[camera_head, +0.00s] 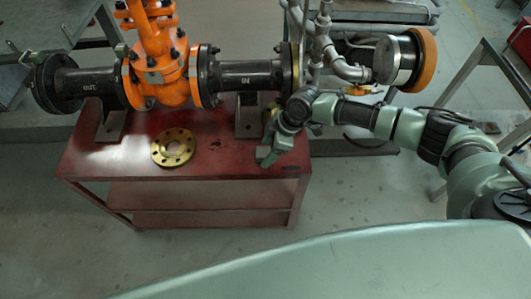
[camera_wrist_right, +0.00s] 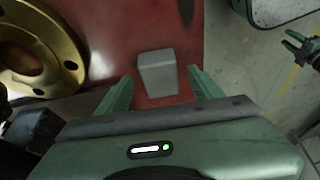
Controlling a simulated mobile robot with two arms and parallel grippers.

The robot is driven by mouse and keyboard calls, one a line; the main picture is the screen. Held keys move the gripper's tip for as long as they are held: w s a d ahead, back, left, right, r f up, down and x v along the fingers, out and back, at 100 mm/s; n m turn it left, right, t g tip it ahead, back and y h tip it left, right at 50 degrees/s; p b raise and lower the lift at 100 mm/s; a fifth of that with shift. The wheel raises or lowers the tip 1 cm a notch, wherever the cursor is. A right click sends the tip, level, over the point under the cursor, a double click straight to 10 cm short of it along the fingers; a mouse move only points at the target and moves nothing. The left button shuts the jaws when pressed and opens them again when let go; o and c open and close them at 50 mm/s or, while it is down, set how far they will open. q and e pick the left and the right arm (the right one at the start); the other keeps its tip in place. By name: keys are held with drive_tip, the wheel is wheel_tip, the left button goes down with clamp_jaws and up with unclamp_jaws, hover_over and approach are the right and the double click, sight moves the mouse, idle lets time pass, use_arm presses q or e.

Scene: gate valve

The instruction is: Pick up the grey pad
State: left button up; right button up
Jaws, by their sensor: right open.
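The grey pad (camera_wrist_right: 158,73) is a small, light grey block on the red table top, seen in the right wrist view. My right gripper (camera_wrist_right: 160,80) is open, with one green finger on each side of the pad and visible gaps between them. No finger visibly touches it. In the head view my right gripper (camera_head: 268,156) is low over the right end of the red table (camera_head: 225,160). There I cannot tell the pad apart from the fingers. My left gripper does not show in the head view.
A brass flange (camera_head: 173,147) lies on the table, left of my right gripper. The orange gate valve (camera_head: 158,65) and black pipe (camera_head: 250,75) stand along the table's back. A small claw-like thing (camera_wrist_right: 302,46), unclear to me, shows beyond the table.

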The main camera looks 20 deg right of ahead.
sight(268, 151)
clamp_jaws()
wheel_tip(268, 151, up, 20)
idle(0.8)
